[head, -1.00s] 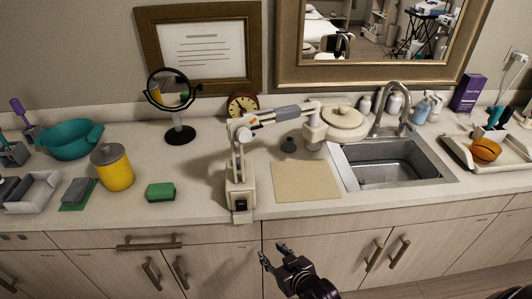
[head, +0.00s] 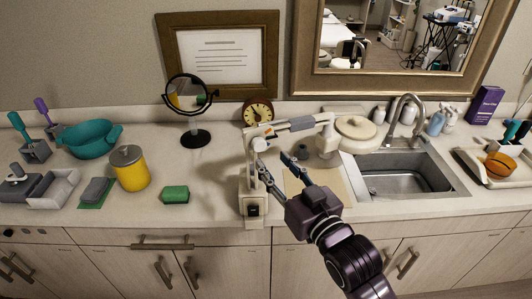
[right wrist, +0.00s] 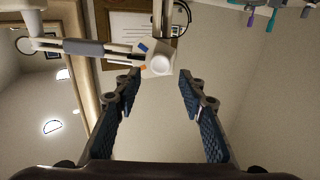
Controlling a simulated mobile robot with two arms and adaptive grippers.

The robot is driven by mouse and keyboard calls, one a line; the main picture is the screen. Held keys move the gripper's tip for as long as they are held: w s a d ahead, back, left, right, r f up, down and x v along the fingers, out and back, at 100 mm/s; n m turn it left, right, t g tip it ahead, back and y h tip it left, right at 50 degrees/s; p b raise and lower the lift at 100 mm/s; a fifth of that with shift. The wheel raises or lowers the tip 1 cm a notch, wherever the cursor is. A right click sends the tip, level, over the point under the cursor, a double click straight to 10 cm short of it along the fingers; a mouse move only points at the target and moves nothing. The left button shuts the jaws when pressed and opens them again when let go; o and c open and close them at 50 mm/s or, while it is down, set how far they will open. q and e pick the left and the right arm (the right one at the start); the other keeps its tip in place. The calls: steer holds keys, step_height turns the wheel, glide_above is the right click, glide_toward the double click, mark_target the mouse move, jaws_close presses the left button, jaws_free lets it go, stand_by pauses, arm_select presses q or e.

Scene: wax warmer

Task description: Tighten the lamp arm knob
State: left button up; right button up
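A white jointed lamp arm (head: 299,124) stands on the counter, with a white upright post at the left and its head at the right. In the right wrist view, a round white knob (right wrist: 160,64) sits on the lamp's elbow joint, ahead of the fingertips and roughly centred between them. The elbow joint (head: 258,132) also shows in the head view. My right gripper (head: 272,162) is open and empty, in front of the lamp and below the elbow. Its two spread fingers (right wrist: 159,84) show in the right wrist view, apart from the knob. My left gripper is out of view.
A beige mat (head: 334,182) lies right of the lamp base, beside the sink (head: 408,180). A green sponge (head: 175,194), yellow canister (head: 131,168) and round mirror (head: 190,95) stand to the left. A clock (head: 258,112) is behind the lamp.

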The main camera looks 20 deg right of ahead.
mark_target(260, 147)
steer(key=shift+w+a, duration=0.15)
steer(key=shift+w, duration=0.6)
steer(key=shift+w+a, duration=0.1)
steer(key=shift+w, duration=0.6)
steer(key=shift+w+a+b, duration=0.2)
steer(key=shift+w+b, duration=0.35)
steer(key=shift+w, duration=0.75)
steer(key=shift+w+p, duration=0.25)
steer(key=shift+p, duration=0.15)
